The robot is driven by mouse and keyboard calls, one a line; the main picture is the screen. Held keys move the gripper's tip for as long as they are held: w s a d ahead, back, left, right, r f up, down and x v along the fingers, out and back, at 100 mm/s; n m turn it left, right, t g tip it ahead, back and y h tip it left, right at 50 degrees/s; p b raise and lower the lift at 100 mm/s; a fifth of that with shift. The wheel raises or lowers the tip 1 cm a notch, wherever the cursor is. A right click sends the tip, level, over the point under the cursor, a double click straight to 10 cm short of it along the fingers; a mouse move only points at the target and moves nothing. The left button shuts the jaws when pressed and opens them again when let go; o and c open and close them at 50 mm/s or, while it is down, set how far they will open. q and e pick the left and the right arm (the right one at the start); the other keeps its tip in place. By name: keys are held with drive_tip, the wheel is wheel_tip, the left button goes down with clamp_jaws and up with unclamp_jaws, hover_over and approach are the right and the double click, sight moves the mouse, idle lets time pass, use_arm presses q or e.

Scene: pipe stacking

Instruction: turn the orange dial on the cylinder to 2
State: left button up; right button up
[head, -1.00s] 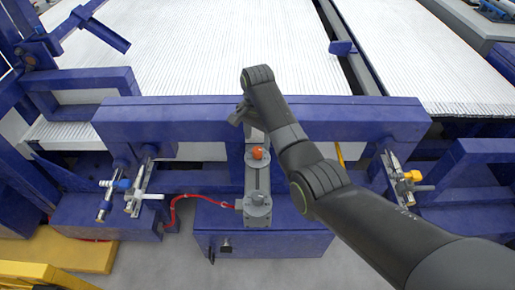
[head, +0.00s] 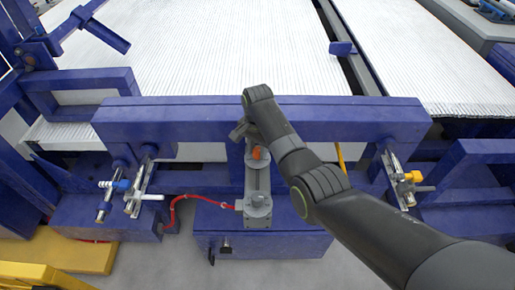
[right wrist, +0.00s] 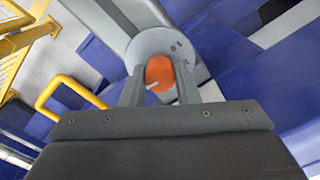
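The cylinder (head: 258,205) is grey metal and stands on the blue frame, with a red hose at its lower end. In the right wrist view the orange dial (right wrist: 159,72) sits on a round grey plate (right wrist: 150,45) with small dark markings. A pale pointer mark shows on the dial's lower left. My right gripper (right wrist: 160,78) is open, one finger on each side of the dial, with narrow gaps showing. My left gripper is out of view.
A blue crossbeam (head: 170,120) runs behind the cylinder, before a white ribbed bed (head: 200,50). Clamps with a blue handle (head: 122,184) and a yellow knob (head: 413,176) stand left and right. A yellow rail (right wrist: 62,90) shows in the wrist view.

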drive_tip(key=shift+c, duration=0.6)
drive_tip(key=shift+r+n+p, duration=0.2)
drive_tip(key=shift+n+p, duration=0.85)
drive_tip(key=shift+n, duration=0.25)
drive_tip(key=n+p, duration=0.1)
drive_tip(key=n, duration=0.2)
drive_tip(key=shift+n+p, duration=0.4)
drive_tip(key=n+p, duration=0.1)
drive_tip(key=n, duration=0.3)
drive_tip(key=n+p, duration=0.1)
drive_tip(key=n, duration=0.4)
drive_tip(key=shift+f, duration=0.1)
drive_tip(key=o, duration=1)
